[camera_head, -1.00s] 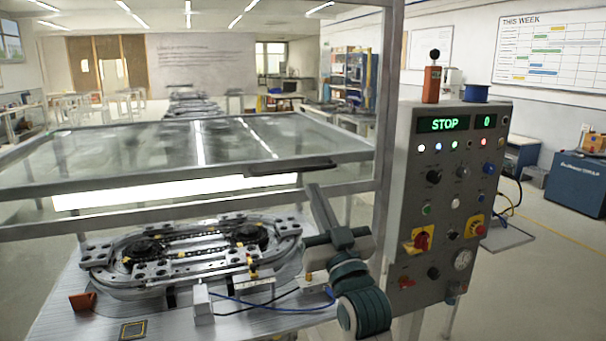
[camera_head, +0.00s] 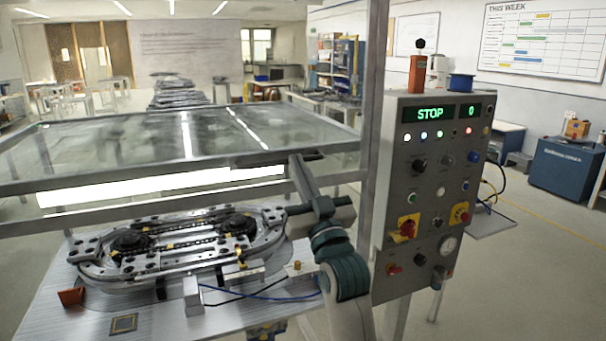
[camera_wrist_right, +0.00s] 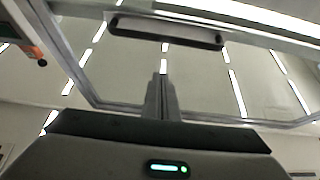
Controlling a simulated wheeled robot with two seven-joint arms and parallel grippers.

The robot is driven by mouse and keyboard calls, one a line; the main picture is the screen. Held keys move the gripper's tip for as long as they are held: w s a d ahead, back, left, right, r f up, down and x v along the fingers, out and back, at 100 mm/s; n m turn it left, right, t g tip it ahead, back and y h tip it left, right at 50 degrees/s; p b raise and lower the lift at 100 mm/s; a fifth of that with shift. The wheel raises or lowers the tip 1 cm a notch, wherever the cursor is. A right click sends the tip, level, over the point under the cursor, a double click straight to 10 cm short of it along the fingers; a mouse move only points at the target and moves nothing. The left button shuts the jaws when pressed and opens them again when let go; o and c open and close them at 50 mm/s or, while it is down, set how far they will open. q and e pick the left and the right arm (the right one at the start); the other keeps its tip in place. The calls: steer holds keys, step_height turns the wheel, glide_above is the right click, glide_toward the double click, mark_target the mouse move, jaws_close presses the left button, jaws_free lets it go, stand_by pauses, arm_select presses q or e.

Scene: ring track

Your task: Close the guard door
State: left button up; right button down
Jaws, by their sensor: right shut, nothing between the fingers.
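The guard door (camera_head: 180,135) is a clear panel in a grey metal frame. It stands raised and tilted above the ring track (camera_head: 180,245). Its dark bar handle (camera_wrist_right: 165,31) spans the top middle of the right wrist view; in the head view it is partly hidden behind my right gripper (camera_head: 297,160). My right gripper's fingers (camera_wrist_right: 161,76) are shut and empty, pointing at the handle's underside. My left gripper is out of view.
A grey control cabinet (camera_head: 432,190) showing "STOP" and "0" stands right of the door. A metal post (camera_head: 373,100) rises between them.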

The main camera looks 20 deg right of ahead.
steer(key=p+x, duration=0.2)
steer(key=x, duration=0.4)
steer(key=f, duration=0.2)
steer(key=f+p, duration=0.1)
steer(key=f, duration=0.1)
steer(key=shift+w, duration=0.4)
